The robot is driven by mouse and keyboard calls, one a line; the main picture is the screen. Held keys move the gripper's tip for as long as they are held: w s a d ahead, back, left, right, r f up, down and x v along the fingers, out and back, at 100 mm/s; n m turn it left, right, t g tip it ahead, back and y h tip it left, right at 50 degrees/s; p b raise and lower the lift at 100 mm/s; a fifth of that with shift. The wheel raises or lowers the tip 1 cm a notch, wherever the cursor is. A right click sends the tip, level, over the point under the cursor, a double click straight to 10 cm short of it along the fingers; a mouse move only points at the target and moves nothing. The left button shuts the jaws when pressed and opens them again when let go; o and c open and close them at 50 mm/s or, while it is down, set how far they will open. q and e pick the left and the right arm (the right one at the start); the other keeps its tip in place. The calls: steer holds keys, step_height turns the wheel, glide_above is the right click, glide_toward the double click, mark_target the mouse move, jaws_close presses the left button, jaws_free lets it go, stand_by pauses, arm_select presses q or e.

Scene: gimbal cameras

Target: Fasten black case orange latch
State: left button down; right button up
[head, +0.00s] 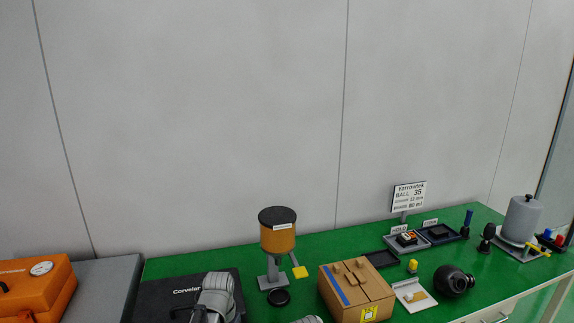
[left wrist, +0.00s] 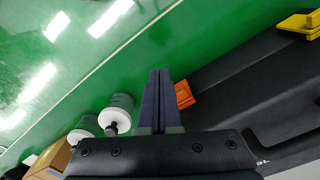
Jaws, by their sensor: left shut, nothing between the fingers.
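The black case (head: 165,291) lies on the green bench in the head view, partly covered by my left arm. In the left wrist view the black case (left wrist: 235,85) runs along the right side. Its orange latch (left wrist: 184,95) sits on the case's edge, partly hidden behind my fingers. A yellow latch (left wrist: 299,22) is farther along the same edge. My left gripper (left wrist: 159,72) is shut and empty, with its fingertips just left of the orange latch. I cannot tell whether they touch it or whether the latch is fastened. My right gripper is not in view.
Two white-and-grey cylinders (left wrist: 116,112) stand left of my fingers. A cardboard box (head: 355,290) and an orange-and-black canister on a stand (head: 277,238) are right of the case. An orange case (head: 35,288) is at the left.

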arm_select(q)
step_height(320, 180, up, 4)
steer(key=p, duration=0.3)
steer(key=shift+f, duration=0.25)
steer(key=s+d+m+y, duration=0.1)
steer(key=s+d, duration=0.9)
steer(key=s, duration=0.3)
steer(key=shift+s+d, duration=0.15)
steer(key=shift+s, duration=0.25)
